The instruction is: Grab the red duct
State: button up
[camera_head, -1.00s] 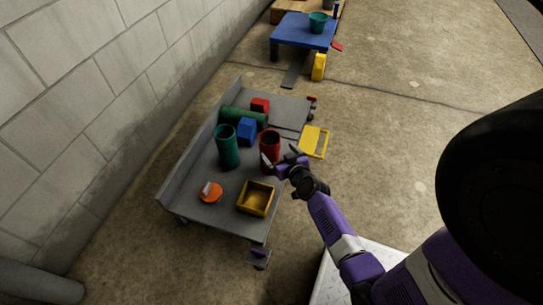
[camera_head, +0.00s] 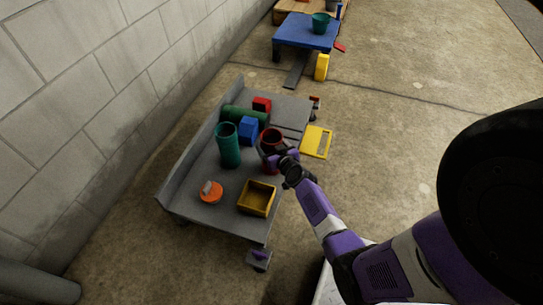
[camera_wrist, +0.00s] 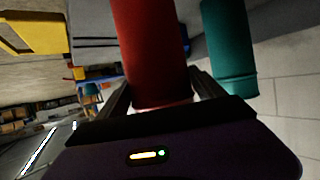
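The red duct (camera_head: 271,138) is an upright, open-topped cylinder near the right edge of the grey cart. My gripper (camera_head: 270,154) has reached it from the right, and its fingers partly hide the duct's lower part. In the wrist view the red duct (camera_wrist: 152,50) fills the middle and stands between the two fingers of my gripper (camera_wrist: 163,97). The fingers lie on either side of it, spread apart. A narrow gap seems to show by the right finger, so the duct does not look clamped.
The grey cart (camera_head: 225,217) also holds a teal cylinder (camera_head: 228,148), a blue block (camera_head: 248,130), a green cylinder (camera_head: 240,114), a red block (camera_head: 262,104), a yellow bin (camera_head: 257,198) and an orange item (camera_head: 211,193). A yellow object (camera_head: 316,142) lies on the floor.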

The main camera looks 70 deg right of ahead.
jog(key=c, duration=1.4)
grip_shut()
jog(key=shift+r, duration=0.1)
